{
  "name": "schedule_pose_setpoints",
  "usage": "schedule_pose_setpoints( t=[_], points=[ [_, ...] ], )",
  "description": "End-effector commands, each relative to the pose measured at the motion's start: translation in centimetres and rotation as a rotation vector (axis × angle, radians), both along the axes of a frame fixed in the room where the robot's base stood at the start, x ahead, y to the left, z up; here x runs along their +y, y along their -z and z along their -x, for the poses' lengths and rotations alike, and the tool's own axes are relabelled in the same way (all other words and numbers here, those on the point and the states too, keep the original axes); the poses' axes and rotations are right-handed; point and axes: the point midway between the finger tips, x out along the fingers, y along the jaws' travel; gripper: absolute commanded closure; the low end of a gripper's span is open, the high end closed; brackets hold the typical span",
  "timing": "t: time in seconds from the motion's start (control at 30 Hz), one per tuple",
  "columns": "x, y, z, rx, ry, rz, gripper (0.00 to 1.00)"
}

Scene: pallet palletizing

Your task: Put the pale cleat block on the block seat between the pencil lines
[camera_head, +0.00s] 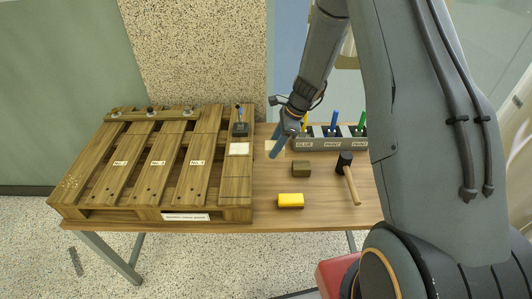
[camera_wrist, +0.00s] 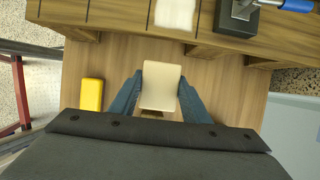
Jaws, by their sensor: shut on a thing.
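The pale cleat block (camera_wrist: 161,84) sits between the two blue fingers of my gripper (camera_wrist: 160,92) in the wrist view, and the fingers are shut on it. In the head view my gripper (camera_head: 280,146) is over the table just right of the pallet, and a pale part of the block (camera_head: 270,145) shows beside the fingers. I cannot tell how high it is above the table. A whitish patch (camera_head: 238,149), apparently the block seat, is on the pallet's right board and also shows at the top of the wrist view (camera_wrist: 175,14). It is bare.
The wooden pallet (camera_head: 237,187) fills the table's left side. A dark tool with a blue handle (camera_head: 240,128) stands behind the patch. A yellow block (camera_head: 290,200), brown block (camera_head: 301,169), mallet (camera_head: 346,167) and grey compartment tray (camera_head: 318,144) are on the right.

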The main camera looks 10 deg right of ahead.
Motion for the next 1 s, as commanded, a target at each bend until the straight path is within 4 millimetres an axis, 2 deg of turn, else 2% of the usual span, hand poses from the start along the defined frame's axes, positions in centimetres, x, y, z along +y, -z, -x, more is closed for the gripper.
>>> schedule_pose_setpoints(
  t=[0.3, 0.4, 0.53, 0.63, 0.83, 1.0],
  points=[
    [8.0, -7.6, -2.8, -0.007, -0.009, -0.002, 0.81],
    [10.1, -9.7, -3.2, -0.006, -0.006, -0.001, 0.81],
    [11.9, -11.3, -3.2, -0.002, -0.001, -0.001, 0.81],
    [12.4, -10.8, -3.2, 0.003, 0.000, -0.001, 0.81],
    [12.4, -7.5, -3.2, 0.004, 0.001, 0.000, 0.81],
    [12.4, -6.0, -3.3, 0.000, 0.000, 0.000, 0.81]
  ],
)
